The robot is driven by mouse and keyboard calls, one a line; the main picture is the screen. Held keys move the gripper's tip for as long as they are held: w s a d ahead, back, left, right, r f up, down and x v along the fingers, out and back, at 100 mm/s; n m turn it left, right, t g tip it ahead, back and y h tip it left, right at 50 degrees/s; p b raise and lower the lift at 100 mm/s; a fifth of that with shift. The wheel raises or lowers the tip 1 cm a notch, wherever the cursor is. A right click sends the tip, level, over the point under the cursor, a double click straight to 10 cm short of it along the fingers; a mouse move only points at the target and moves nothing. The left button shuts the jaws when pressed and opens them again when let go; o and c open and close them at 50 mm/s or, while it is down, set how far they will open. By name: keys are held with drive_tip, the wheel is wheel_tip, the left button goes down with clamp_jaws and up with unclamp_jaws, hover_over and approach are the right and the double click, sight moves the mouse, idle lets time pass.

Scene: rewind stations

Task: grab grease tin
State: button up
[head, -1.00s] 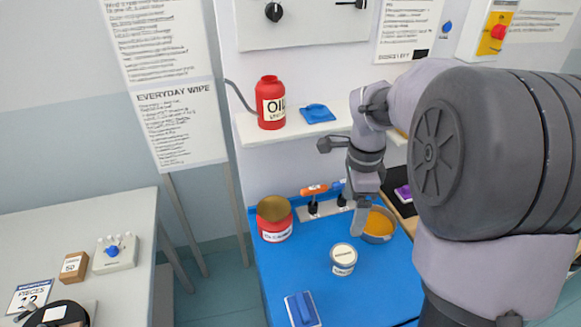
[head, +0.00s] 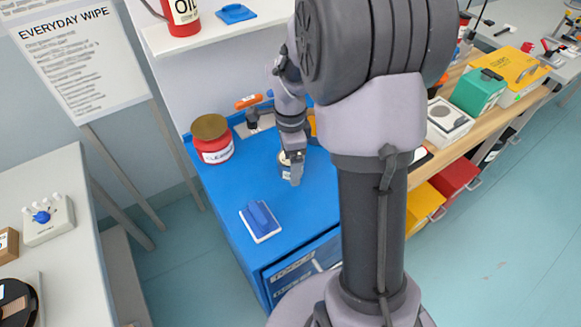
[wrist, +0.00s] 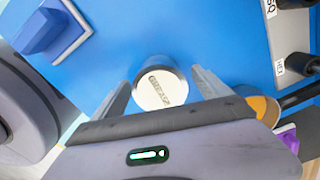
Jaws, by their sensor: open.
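The grease tin (wrist: 160,84) is a small round tin with a pale lid marked GREASE. It stands upright on the blue bench top (head: 223,190). In the head view the tin (head: 285,166) is partly hidden behind my gripper (head: 297,172). In the wrist view my gripper (wrist: 163,88) is open, with one finger on each side of the tin's outline and nothing held. I cannot tell how far above the tin the fingertips are.
A red cleaner tin (head: 212,140) with a brown lid stands at the back left of the bench. A blue-handled scrubber (head: 261,220) lies near the front. An orange-handled tool (head: 249,103) is at the back. A shelf (head: 210,30) with a red oil bottle (head: 181,16) is above.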

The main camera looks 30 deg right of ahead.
drive_tip(key=shift+r, duration=0.15)
drive_tip(key=c, duration=1.7)
